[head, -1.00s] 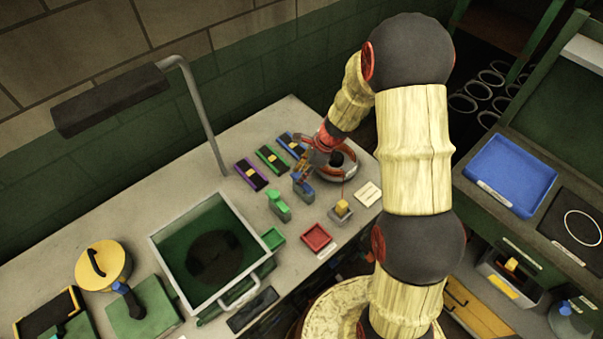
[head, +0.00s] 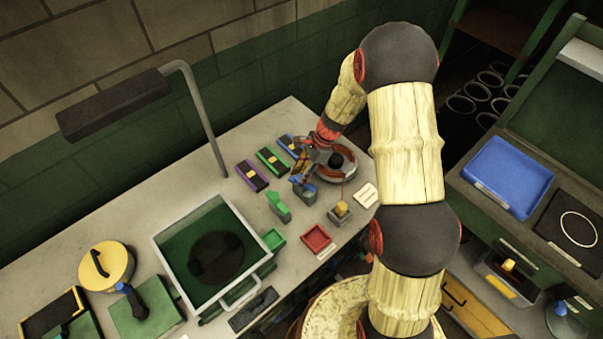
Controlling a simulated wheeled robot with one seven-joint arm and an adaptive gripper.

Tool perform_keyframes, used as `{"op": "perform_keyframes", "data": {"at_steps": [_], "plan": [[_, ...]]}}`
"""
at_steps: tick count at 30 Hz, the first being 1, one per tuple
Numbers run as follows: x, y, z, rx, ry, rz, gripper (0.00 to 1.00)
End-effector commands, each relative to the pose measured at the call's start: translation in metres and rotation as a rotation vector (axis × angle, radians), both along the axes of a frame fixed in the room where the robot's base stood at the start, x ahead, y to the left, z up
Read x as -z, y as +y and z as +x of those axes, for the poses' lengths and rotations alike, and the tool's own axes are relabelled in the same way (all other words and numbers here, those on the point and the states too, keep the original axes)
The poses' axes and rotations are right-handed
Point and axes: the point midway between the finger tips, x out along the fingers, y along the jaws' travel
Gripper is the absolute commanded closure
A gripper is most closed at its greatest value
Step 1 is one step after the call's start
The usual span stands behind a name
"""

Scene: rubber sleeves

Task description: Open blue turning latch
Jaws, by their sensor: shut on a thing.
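The blue turning latch (head: 304,191) stands on the grey counter, just right of a similar green latch (head: 278,206). My gripper (head: 301,176) reaches down from the upper right to the top of the blue latch and is shut on it. The fingers cover part of the latch's top, and it is too small to tell how far its handle is turned.
Purple, green and blue slide plates (head: 273,161) lie behind the latches. A round grey device (head: 346,168) is close to the right of my gripper. A yellow-topped button box (head: 340,212), red tray (head: 317,238) and large green bin (head: 212,252) stand nearer.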

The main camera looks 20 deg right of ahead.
Motion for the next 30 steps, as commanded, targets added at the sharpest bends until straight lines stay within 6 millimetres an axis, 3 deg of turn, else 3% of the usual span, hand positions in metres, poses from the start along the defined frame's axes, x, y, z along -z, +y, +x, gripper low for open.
{"op": "perform_keyframes", "data": {"at_steps": [30], "plan": [[-0.0006,0.0032,0.0063,-0.952,-0.001,0.000,0.98]]}}
